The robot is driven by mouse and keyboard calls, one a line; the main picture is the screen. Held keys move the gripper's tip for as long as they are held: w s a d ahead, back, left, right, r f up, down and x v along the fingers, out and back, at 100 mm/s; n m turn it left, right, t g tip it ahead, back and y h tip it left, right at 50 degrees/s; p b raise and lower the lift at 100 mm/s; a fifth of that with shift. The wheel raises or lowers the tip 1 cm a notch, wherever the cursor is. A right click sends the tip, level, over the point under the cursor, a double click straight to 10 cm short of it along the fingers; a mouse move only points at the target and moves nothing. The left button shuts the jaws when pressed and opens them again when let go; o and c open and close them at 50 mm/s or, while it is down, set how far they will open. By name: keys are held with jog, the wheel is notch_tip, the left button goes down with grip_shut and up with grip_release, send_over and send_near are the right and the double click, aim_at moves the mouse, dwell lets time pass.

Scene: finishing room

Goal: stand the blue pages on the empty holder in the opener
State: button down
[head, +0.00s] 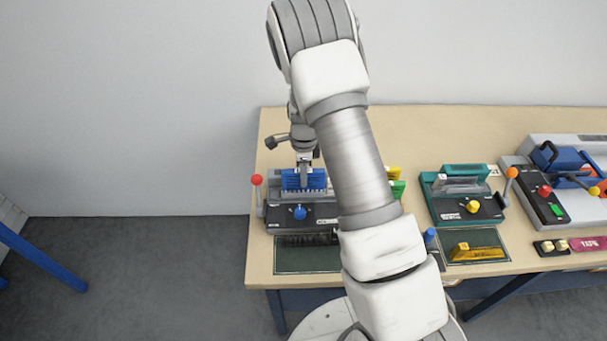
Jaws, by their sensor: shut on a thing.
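My gripper (304,177) is at the left end of the bench, above a dark grey opener (332,211) with a red-ball lever and a blue knob. It is shut on the blue pages (290,183), which are upright at the back of this opener. I cannot tell whether the pages rest on a holder or hang just above it; their lower edge and any holder there are too small to make out. My arm hides the opener's right end.
A teal opener (445,213) with a yellow knob stands right of my arm. Yellow (393,172) and green pages (397,189) show partly behind my arm. Dark mats (290,262) lie along the front. A larger grey machine (561,204) fills the right end.

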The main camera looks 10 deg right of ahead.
jog(key=shift+f, duration=0.2)
jog(key=c, duration=1)
grip_release()
jog(key=shift+c, duration=0.2)
jog(key=shift+r, duration=0.1)
jog(key=shift+r+p, duration=2.7)
jog(key=shift+r, duration=1.5)
jog(key=shift+r+p, duration=0.55)
jog(key=shift+r, duration=0.7)
